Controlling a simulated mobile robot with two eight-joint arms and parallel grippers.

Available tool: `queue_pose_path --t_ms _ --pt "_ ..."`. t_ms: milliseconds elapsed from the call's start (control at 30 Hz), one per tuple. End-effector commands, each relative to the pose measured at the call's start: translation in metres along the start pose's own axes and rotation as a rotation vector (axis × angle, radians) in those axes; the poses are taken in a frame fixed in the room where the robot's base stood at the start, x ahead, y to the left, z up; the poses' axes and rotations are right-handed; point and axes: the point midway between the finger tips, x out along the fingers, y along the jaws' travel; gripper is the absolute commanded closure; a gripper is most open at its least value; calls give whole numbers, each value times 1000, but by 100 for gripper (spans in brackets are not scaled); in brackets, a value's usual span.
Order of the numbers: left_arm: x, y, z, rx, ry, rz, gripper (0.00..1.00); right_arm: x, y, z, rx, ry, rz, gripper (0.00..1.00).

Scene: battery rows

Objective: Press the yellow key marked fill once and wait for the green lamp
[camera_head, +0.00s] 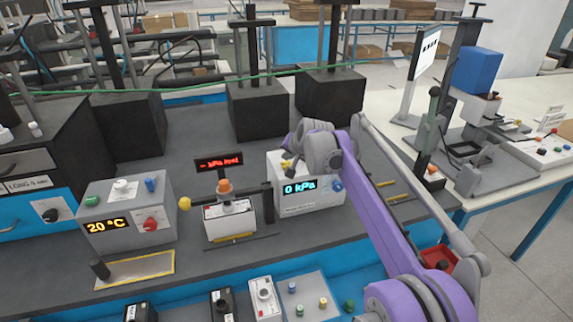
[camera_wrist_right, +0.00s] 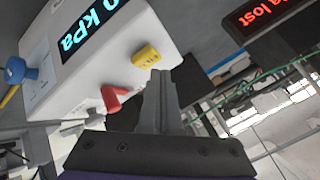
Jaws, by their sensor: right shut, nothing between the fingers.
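The white pressure box (camera_head: 322,205) stands right of centre in the head view, with a display reading 0 kPa. In the right wrist view, the yellow key (camera_wrist_right: 146,55) sits on the white box (camera_wrist_right: 100,75), with small dark marking. A red key (camera_wrist_right: 113,98) is beside it. My right gripper (camera_wrist_right: 158,76) is shut and empty, its tips close to the yellow key; I cannot tell whether they touch. In the head view my right gripper (camera_head: 288,163) is over the box's top, partly hidden by my purple arm. I cannot make out a lit green lamp. My left gripper is not in view.
A red-lettered display (camera_head: 219,163) stands behind the small fixture left of the box; it also shows in the right wrist view (camera_wrist_right: 270,18). A grey 20 °C box (camera_head: 128,212) is farther left. Black blocks (camera_head: 256,108) stand behind. A blue knob (camera_wrist_right: 18,70) projects from the white box.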

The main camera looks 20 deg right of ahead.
Motion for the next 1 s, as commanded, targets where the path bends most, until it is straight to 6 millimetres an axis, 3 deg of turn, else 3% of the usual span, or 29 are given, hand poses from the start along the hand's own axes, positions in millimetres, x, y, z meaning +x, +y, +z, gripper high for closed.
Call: queue_pose_path --t_ms 1000 --pt "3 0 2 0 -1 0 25 8 6 6 0 0 0 100"
